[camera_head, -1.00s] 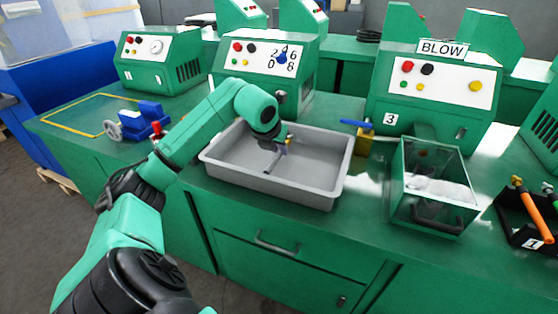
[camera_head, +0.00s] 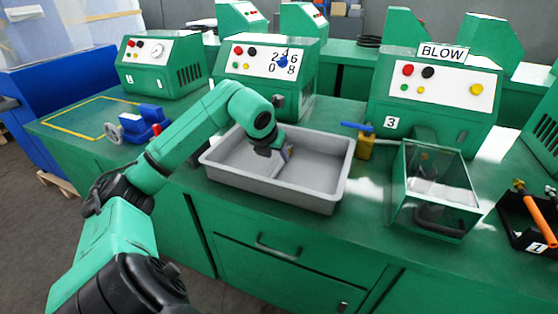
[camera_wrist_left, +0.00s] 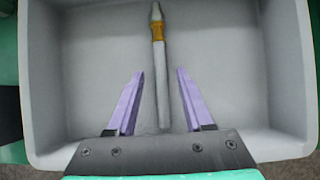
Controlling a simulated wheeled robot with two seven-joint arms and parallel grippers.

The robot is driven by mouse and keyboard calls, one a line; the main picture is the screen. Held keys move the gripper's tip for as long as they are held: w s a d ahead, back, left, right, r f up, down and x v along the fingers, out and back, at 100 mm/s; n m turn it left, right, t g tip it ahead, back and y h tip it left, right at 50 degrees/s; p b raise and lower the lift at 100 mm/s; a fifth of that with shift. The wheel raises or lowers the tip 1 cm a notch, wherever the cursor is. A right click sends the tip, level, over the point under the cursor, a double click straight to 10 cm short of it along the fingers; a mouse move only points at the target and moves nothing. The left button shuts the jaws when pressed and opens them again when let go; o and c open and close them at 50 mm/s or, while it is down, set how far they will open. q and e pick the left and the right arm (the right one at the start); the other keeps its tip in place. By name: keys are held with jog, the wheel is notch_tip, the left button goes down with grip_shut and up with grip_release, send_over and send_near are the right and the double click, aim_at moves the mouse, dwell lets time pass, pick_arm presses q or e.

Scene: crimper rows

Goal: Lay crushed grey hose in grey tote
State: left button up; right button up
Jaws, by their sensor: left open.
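The grey tote (camera_head: 290,195) stands on the green bench in the head view. In the left wrist view, the grey hose (camera_wrist_left: 161,95) lies lengthwise on the floor of the tote (camera_wrist_left: 75,60), with a brass-coloured collar (camera_wrist_left: 158,32) near its far end. My left gripper (camera_head: 284,154) is over the tote, pointing down into it. In the wrist view its two lilac fingers (camera_wrist_left: 159,72) are open, one on each side of the hose, with a gap on both sides. The hose is hard to make out in the head view. My right gripper is not in view.
A blue vise-like tool (camera_head: 142,122) stands left of the tote. A brass block with a blue handle (camera_head: 364,146) stands to its right, then a clear-walled box (camera_head: 432,200). A black rack (camera_head: 525,215) with an orange-handled tool is far right. Green machines line the back.

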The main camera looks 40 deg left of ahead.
pick_arm(q)
jog(key=v, duration=0.8)
jog(key=shift+b, duration=0.35)
jog(key=shift+d+f, duration=0.1)
jog(key=shift+d, duration=0.05)
